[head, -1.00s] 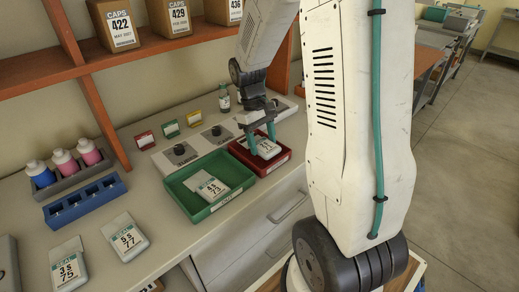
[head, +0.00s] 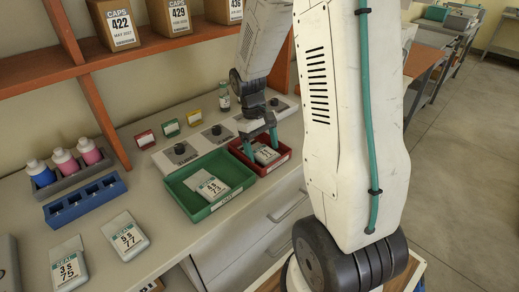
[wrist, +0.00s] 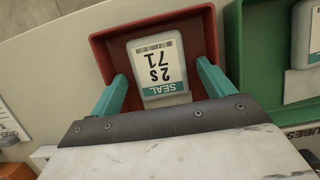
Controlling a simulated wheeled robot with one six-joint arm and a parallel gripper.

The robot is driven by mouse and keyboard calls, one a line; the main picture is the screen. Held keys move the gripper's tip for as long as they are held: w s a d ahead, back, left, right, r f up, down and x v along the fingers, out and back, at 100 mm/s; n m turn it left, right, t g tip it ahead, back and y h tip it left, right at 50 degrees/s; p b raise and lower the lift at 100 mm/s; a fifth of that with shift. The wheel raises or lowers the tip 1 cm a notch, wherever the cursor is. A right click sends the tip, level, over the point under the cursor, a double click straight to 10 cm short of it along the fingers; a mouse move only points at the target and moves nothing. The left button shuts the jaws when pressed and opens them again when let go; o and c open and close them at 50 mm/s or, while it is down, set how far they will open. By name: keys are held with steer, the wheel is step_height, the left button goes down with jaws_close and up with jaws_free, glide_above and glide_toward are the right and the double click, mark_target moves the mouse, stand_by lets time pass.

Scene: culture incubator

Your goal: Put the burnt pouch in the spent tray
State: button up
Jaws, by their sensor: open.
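A pale grey pouch (head: 265,155) with a SEAL label reading 2S 71 lies in the red tray (head: 269,172). In the wrist view, the pouch (wrist: 157,62) lies inside the walls of the red tray (wrist: 102,48), with its label upside down in that view. My gripper (head: 261,148) reaches down into the red tray. Its two teal fingers are open, one on each side of the pouch, with small gaps visible in the wrist view. I see no clear burn mark on this pouch, and I cannot read a name on the red tray.
A green tray (head: 221,203) with a pouch (head: 211,186) marked 73 stands beside the red tray. Two pouches, marked 77 (head: 125,237) and 75 (head: 69,266), lie on the bench at front left. A blue rack (head: 85,201) and several bottles stand behind them.

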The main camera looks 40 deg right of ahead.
steer(key=v, duration=1.1)
steer(key=s+a+r+t, duration=0.2)
steer(key=s+a+r, duration=0.6)
steer(key=s+r, duration=0.1)
steer(key=s+a+t, duration=0.2)
steer(key=s+a, duration=0.5)
steer(key=s, duration=0.5)
steer(key=shift+s+a+r+t, duration=0.2)
steer(key=shift+s+a+t, duration=0.1)
steer(key=shift+a+t, duration=0.1)
steer(key=shift+d, duration=0.1)
